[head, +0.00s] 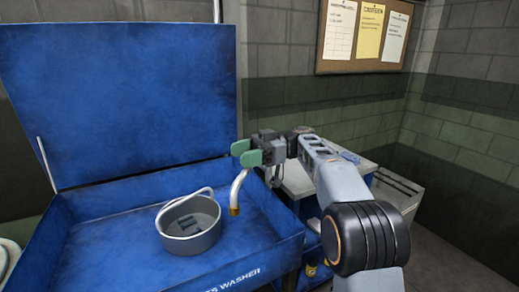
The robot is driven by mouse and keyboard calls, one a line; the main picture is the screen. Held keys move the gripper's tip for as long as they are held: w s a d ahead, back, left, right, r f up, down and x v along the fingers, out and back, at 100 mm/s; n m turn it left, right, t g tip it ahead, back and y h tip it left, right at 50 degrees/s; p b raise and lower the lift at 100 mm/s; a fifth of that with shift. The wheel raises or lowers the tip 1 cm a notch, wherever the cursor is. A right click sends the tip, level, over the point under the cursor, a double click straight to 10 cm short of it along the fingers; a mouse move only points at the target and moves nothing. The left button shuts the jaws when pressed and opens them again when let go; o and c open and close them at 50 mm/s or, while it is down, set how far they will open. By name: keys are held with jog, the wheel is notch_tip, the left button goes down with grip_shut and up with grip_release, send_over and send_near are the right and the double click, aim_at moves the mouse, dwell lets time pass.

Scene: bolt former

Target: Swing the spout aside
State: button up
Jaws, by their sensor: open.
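The spout (238,186) is a bent light-grey tube with a brass tip, hanging at the right side of the blue parts washer's basin. Its tip points down, to the right of a grey metal basket (191,240) with a raised handle that stands in the basin. My gripper (244,153) has green fingers and is open, right at the upper end of the spout in the picture. The fingers and wrist hide that upper end. I cannot tell whether they touch the tube.
The washer's blue lid (120,95) stands open behind the basin (110,250). A grey-topped bench (298,183) with blue sides stands behind my arm. A notice board (364,35) hangs on the back wall. The basin floor left of the basket is clear.

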jog(key=shift+w+d+r+p, duration=0.25)
jog(key=shift+d+p, duration=0.25)
jog(key=shift+p, duration=0.1)
jog(key=shift+w+d+r+p, duration=0.2)
jog(key=shift+w+d+p, duration=0.05)
jog(key=shift+d+p, duration=0.25)
jog(key=p, duration=0.3)
jog(key=shift+w+d+r, duration=0.1)
jog(key=shift+w, duration=0.15)
jog(key=p+v, duration=0.8)
jog(key=p, duration=2)
jog(key=shift+d+f, duration=0.4)
jog(key=shift+f, duration=0.05)
jog(key=shift+f, duration=0.1)
